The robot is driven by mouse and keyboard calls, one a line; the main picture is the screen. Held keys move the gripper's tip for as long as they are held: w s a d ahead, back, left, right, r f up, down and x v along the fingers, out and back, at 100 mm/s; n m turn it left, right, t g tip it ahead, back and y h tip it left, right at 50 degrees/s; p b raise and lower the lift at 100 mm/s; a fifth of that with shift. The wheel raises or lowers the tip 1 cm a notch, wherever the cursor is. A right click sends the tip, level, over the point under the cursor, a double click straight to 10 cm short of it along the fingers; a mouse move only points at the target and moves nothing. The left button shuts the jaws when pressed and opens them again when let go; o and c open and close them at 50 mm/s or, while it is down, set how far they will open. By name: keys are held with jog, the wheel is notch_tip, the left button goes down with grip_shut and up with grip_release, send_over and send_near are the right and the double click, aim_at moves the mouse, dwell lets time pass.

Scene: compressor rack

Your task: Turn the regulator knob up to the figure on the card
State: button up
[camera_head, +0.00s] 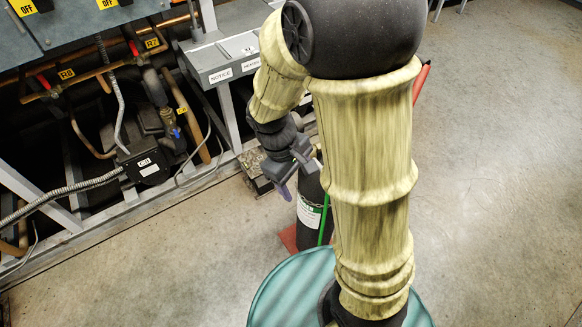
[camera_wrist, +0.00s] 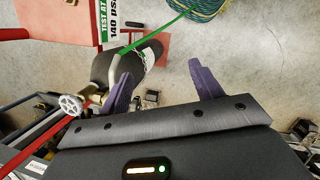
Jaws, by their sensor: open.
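My gripper (camera_wrist: 163,86) is open and empty, with its two purple fingers apart over the floor; it also shows in the head view (camera_head: 283,178), just above and left of the cylinder. A dark gas cylinder (camera_wrist: 128,65) lies partly behind the left finger in the wrist view; its labelled body (camera_head: 309,212) shows in the head view beside my arm. A grey spoked handwheel (camera_wrist: 72,104) on a brass fitting (camera_wrist: 92,97) is left of the fingers, not touching them. I cannot make out a separate regulator knob or gauge. The card (camera_wrist: 108,22) reads "TEST AT 140 psi", partly cut off.
A red panel (camera_wrist: 58,62) and a green hose (camera_wrist: 150,40) are near the cylinder. The compressor rack (camera_head: 145,205) with pipes fills the left of the head view. The floor (camera_head: 500,150) at right is clear.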

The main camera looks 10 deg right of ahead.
jog(key=w+a+f+n+h+b, duration=0.4)
jog(key=f+n+h+b, duration=0.3)
jog(key=f+n+h, duration=0.15)
jog(key=w+a+f+n+t+h+b, duration=0.2)
jog(key=a+n+t+h, duration=0.4)
jog(key=a, duration=0.4)
jog(key=shift+w+a+n+t+b, duration=0.25)
jog(key=shift+w+n+t+b, duration=0.25)
jog(key=shift+w+n+b, duration=0.55)
jog(key=shift+s, duration=0.2)
jog(key=b+x, duration=0.1)
jog(key=x, duration=1.6)
jog(key=shift+d+f, duration=0.1)
jog(key=shift+d, duration=0.1)
